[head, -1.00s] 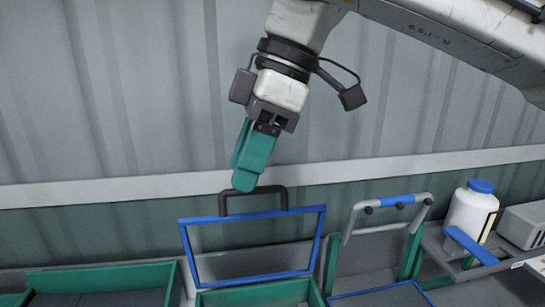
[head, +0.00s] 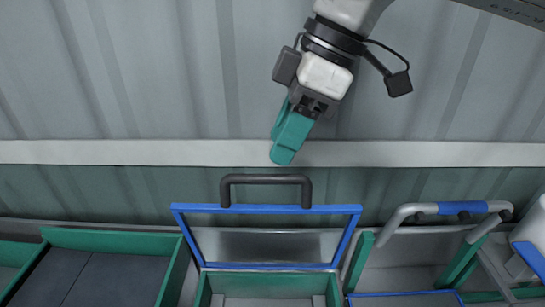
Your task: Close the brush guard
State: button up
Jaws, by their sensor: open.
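The brush guard (head: 350,209) is a clear panel in a blue frame, standing raised and leaning over a green-edged bin in the head view. Its dark bar handle (head: 266,179) sticks up from the frame's top edge. My gripper (head: 284,156) has green fingers that point down and slightly left. In the picture it is just above the handle, with a small gap between them. The fingers overlap each other from this side, so the opening between them is hidden. Nothing shows in their grasp.
A green-walled bin (head: 108,240) lies at left. A grey bar handle with a blue sleeve (head: 463,208) rises at right. A white container and a blue part (head: 532,258) are at the right edge. A corrugated wall with a pale rail (head: 130,152) stands behind.

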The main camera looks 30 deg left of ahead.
jog(key=shift+p+x, duration=0.3)
jog(key=shift+x, duration=2.25)
jog(key=shift+c, duration=0.3)
grip_shut()
